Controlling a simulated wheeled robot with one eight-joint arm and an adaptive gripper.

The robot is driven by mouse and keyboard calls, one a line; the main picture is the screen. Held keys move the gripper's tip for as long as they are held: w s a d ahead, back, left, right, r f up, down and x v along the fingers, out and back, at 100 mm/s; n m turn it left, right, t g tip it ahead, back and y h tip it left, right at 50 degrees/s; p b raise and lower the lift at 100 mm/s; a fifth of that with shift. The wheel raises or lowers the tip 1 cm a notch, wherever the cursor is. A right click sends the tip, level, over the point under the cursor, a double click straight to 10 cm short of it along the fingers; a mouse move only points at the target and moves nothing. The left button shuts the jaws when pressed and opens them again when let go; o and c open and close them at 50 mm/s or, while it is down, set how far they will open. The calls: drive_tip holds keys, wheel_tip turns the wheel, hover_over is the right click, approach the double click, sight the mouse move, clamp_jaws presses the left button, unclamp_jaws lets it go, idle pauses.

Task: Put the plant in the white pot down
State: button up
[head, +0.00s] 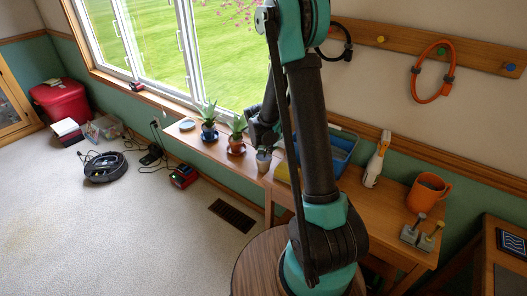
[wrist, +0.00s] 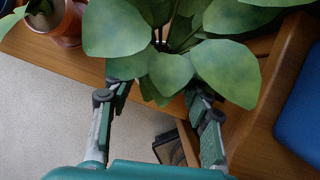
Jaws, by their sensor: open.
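The plant's broad green leaves (wrist: 165,72) fill the top middle of the wrist view and hide its pot there. In the head view, a small pale pot (head: 263,161) stands at the wooden shelf's right end, just under my gripper (head: 264,132); whether it rests fully on the wood is hard to tell. In the wrist view, my gripper (wrist: 160,95) has its two fingers apart, with leaves hanging over and between the tips. I see no pot clasped between them. My arm hides part of this area in the head view.
A terracotta-potted plant (head: 236,147) and a blue-potted plant (head: 209,132) stand to the left on the shelf (head: 196,143). A blue tray (head: 341,146) is close on the right. An orange mug (head: 427,193) and white bottle (head: 375,165) stand on the desk.

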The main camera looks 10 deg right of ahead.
drive_tip(key=v, duration=1)
drive_tip(key=s+d+m+y, duration=0.1)
drive_tip(key=s+d+m, duration=0.2)
drive_tip(key=s+m, duration=1)
drive_tip(key=s+d+m, duration=0.2)
drive_tip(key=s+m, duration=1.1)
drive_tip(key=m, duration=0.2)
drive_tip(key=shift+s+d+r+m+y, duration=0.2)
drive_tip(key=shift+d+r+m+y, duration=0.1)
drive_tip(key=shift+d+y, duration=0.1)
